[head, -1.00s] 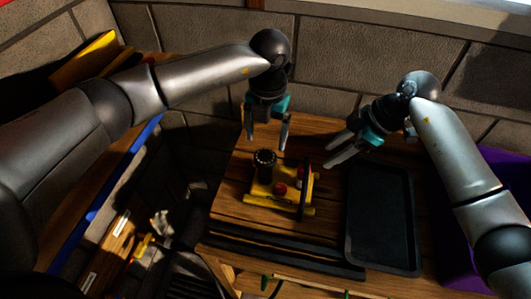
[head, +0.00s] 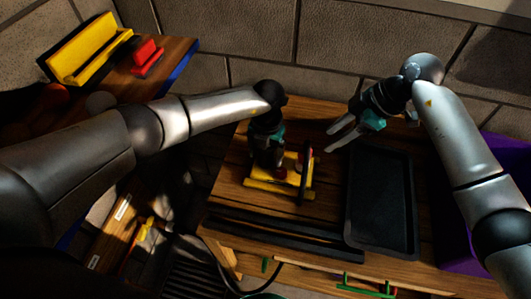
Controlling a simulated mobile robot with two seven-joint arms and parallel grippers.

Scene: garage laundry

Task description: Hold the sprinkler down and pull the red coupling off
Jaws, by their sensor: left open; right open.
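The sprinkler (head: 288,186) has a yellow frame and lies on the wooden bench. A small red part (head: 282,173), which looks like the red coupling, is at its middle, partly hidden by my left gripper. A dark bar (head: 304,176) stands across the sprinkler's right side. My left gripper (head: 268,163) is open and low over the sprinkler's left part, where it hides the black round knob; I cannot tell whether it touches. My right gripper (head: 339,137) is open and empty, above and to the right of the sprinkler, apart from it.
A black tray (head: 411,210) lies right of the sprinkler. Dark strips (head: 285,236) run along the bench's front. A purple bin (head: 490,145) stands at the far right. A shelf at the left holds a yellow case (head: 85,52) and a red item (head: 147,54). The block wall is behind.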

